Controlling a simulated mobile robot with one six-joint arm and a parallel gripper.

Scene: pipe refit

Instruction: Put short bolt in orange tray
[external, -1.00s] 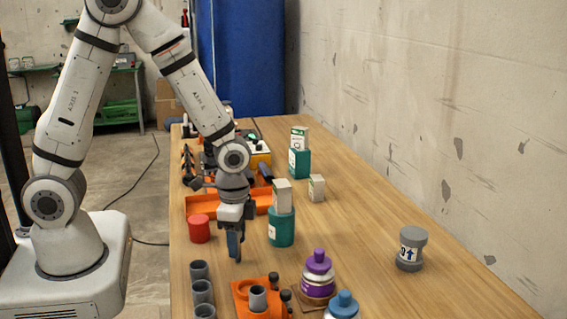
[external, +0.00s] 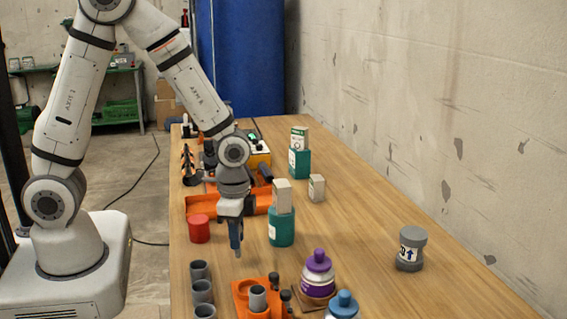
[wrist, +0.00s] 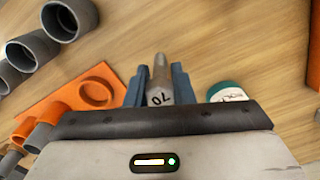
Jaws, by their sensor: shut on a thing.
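My gripper (external: 236,245) points down over the table, just in front of the orange tray. In the wrist view its blue fingers (wrist: 155,85) are shut on a grey bolt (wrist: 159,84), whose marked head faces the camera and whose narrower shank points away. In the external view the fingers mostly hide the bolt. The orange tray (external: 262,203) is a long, low tray behind my gripper, partly hidden by my arm and a teal bottle.
The teal bottle (external: 281,232) with a pale box on it stands just right of my gripper. A red cylinder (external: 199,229) stands left. Grey pipes (external: 201,291), an orange fixture (external: 244,297) and a purple bottle (external: 318,274) are in front. The table's right side is mostly clear.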

